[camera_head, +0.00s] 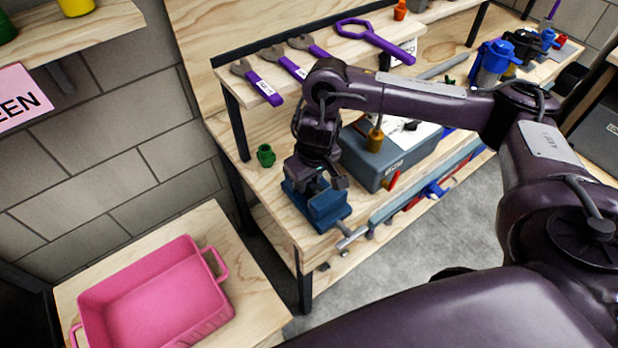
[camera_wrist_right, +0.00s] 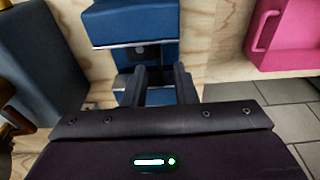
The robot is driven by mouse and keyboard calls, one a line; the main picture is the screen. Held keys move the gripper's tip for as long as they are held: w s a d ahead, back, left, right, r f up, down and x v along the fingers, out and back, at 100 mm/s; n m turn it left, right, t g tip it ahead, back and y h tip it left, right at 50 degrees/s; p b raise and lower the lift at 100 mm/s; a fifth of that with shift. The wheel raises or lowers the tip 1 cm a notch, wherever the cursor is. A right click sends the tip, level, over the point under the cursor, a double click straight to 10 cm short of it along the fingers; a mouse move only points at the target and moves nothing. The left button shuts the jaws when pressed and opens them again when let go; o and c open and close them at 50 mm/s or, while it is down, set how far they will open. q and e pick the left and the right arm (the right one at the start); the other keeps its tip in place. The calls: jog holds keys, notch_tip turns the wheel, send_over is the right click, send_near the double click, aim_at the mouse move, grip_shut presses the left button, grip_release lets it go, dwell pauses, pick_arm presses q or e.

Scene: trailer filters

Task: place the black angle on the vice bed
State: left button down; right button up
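The blue vice (camera_head: 325,208) stands at the near left corner of the workbench. It also shows in the right wrist view (camera_wrist_right: 135,22), with a pale metal strip across it and a dark patch (camera_wrist_right: 140,49) on its bed that I cannot identify for sure. My right gripper (camera_head: 324,182) points down over the vice. I cannot clearly make out the black angle; the gripper hides part of the vice in the head view. My left gripper is out of view.
A green cup (camera_head: 266,155) is behind the vice. A shelf holds purple wrenches (camera_head: 256,84). A pink crate (camera_head: 160,290) sits on a lower table at left.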

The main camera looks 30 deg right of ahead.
jog(key=shift+r, duration=0.15)
notch_tip(320, 180, up, 12)
jog(key=s+p, duration=0.1)
jog(key=p, duration=0.4)
jog(key=shift+s+d, duration=0.15)
jog(key=shift+s, duration=0.25)
